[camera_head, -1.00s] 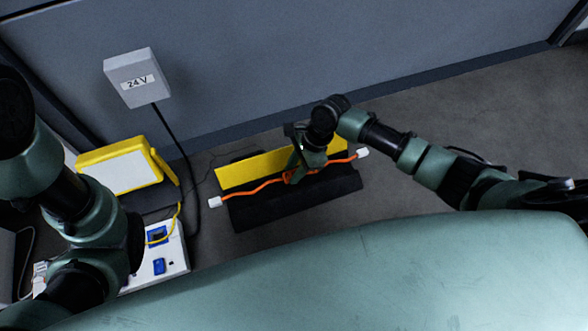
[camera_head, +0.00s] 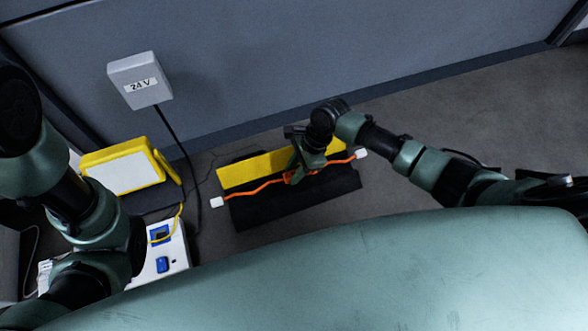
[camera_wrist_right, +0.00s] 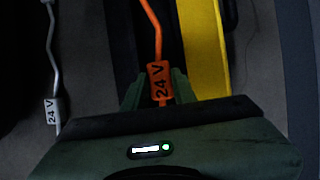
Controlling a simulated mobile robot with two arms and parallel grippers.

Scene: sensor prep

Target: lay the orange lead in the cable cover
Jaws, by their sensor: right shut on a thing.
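The cable cover lies open on the floor, with a black base (camera_head: 290,209) and a yellow lid (camera_head: 240,172) folded back towards the wall. The orange lead (camera_head: 262,187) runs along the cover, with a white plug (camera_head: 217,202) past its left end and another (camera_head: 361,154) at the right. My right gripper (camera_head: 292,176) is over the middle of the cover, shut on the lead at its orange 24 V tag (camera_wrist_right: 160,80). I cannot tell whether the lead touches the channel floor. My left arm shows at the left; its gripper is out of sight.
A grey 24 V box (camera_head: 140,80) hangs on the wall with a black cable. A yellow-framed device (camera_head: 123,168) and a white unit with blue parts (camera_head: 172,250) stand left of the cover. A grey tagged lead (camera_wrist_right: 52,108) shows in the right wrist view.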

